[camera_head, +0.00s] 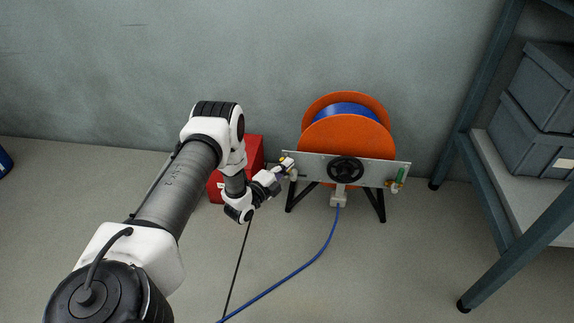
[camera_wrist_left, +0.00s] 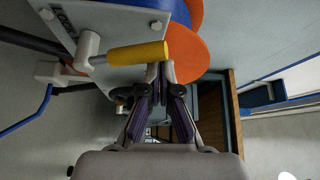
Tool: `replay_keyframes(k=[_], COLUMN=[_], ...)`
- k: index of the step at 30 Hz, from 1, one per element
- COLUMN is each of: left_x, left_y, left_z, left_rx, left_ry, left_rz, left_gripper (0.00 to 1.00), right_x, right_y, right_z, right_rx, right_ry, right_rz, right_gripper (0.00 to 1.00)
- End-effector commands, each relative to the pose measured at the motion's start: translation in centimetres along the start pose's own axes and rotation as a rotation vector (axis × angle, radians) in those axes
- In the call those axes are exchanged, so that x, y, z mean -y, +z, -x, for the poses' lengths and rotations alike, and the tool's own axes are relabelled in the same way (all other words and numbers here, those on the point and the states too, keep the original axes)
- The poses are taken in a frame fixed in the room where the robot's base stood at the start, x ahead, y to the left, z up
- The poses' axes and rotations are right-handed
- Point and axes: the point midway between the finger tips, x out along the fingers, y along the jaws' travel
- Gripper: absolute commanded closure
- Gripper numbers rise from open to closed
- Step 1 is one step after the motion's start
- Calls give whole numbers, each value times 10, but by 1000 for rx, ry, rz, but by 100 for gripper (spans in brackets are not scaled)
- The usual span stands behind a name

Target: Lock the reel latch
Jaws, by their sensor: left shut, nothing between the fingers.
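The reel (camera_head: 345,138) has orange discs and a blue drum and stands on black legs against the wall. A grey panel (camera_head: 318,170) crosses its front. At the panel's left end is a latch lever with a yellow grip (camera_wrist_left: 138,53), which also shows in the head view (camera_head: 287,162). In the wrist view the grip lies across the picture beside lettering on the panel. My left gripper (camera_head: 280,171) is shut and empty at this lever. Its fingertips (camera_wrist_left: 160,72) are right by the grip's end; I cannot tell whether they touch. My right gripper is not in view.
A black handwheel (camera_head: 345,170) and a green-and-orange fitting (camera_head: 398,181) sit on the panel. A red box (camera_head: 246,160) stands behind my left arm. A blue hose (camera_head: 310,262) runs over the floor. Shelving with grey boxes (camera_head: 535,125) stands at right.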

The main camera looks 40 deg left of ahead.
Motion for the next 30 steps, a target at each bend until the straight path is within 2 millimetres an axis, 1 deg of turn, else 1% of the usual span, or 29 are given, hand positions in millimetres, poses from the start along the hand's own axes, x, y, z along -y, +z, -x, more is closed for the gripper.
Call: replay_keyframes(k=[1, 5, 8, 15, 19, 21, 24, 30], left_x=[-1, -2, -2, -1, -1, 0, 0, 0], left_y=[5, 7, 6, 2, 0, 0, -1, -1], left_z=[3, 13, 31, 86, 108, 115, 120, 120], left_rx=[14, 18, 17, 8, 4, 2, 1, -1], left_ry=[2, 6, 7, 5, 3, 2, 1, 0], left_rz=[-2, -2, 0, 0, -1, -1, -1, -1], left_gripper=[100, 100, 100, 100, 100, 100, 100, 100], right_x=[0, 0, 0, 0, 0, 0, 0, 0], right_y=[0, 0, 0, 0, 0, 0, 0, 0], right_z=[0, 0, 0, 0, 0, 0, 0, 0], right_rx=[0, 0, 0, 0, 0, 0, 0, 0], right_ry=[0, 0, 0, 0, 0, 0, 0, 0], right_rz=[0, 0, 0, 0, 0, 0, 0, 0], right_gripper=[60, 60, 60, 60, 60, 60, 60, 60])
